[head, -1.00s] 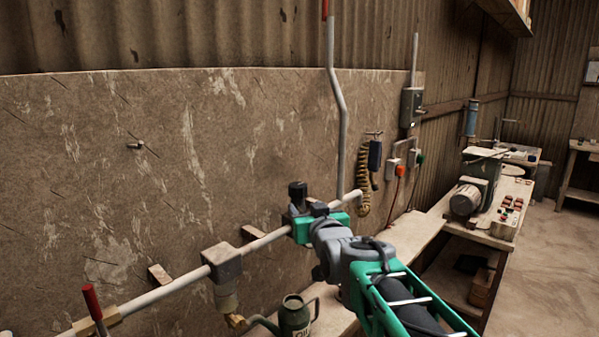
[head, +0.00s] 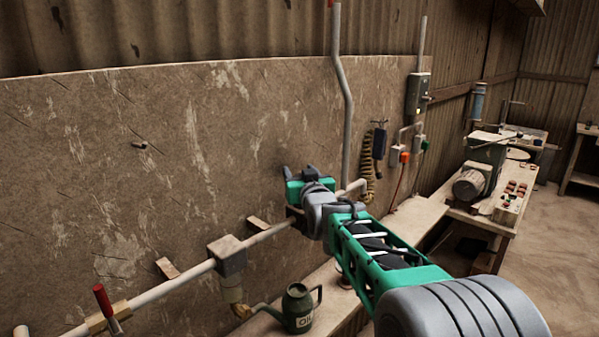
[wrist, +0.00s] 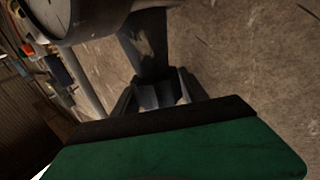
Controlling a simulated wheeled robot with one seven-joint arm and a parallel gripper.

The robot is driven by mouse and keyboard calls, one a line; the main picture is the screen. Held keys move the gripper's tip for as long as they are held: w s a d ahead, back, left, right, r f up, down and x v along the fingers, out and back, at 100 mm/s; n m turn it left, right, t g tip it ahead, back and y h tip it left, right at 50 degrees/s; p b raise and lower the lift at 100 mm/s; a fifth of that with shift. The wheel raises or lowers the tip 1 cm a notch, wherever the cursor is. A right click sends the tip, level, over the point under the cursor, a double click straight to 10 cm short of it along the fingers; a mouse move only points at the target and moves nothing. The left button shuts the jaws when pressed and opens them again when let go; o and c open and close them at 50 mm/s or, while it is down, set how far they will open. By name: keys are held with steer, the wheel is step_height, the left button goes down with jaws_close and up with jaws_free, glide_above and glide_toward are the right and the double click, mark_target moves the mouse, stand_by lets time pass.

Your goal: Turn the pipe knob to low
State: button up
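A grey pipe (head: 270,234) runs along the wall panel, rising to the right. My gripper (head: 300,171) is over the pipe's right part, its two dark fingertips apart. In the wrist view the fingers (wrist: 158,94) also stand apart, with pale inner pads. Just beyond them is a dark upright part (wrist: 150,45) on the pipe fitting; I cannot tell if it is the knob or if the fingers touch it. A round gauge (wrist: 48,14) is at the top left of the wrist view. My gripper and arm hide the fitting in the head view, so the knob's setting cannot be read.
A red-handled lever (head: 103,299) and a square valve block (head: 228,255) sit on the pipe further left. A green oil can (head: 298,308) stands on the bench below. A vertical pipe (head: 347,120) and a coiled hose (head: 369,186) are right of my gripper.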

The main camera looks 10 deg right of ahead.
steer(key=c, duration=1)
steer(key=shift+f+y+b, duration=0.15)
steer(key=shift+y+b, duration=0.15)
steer(key=shift+b, duration=0.3)
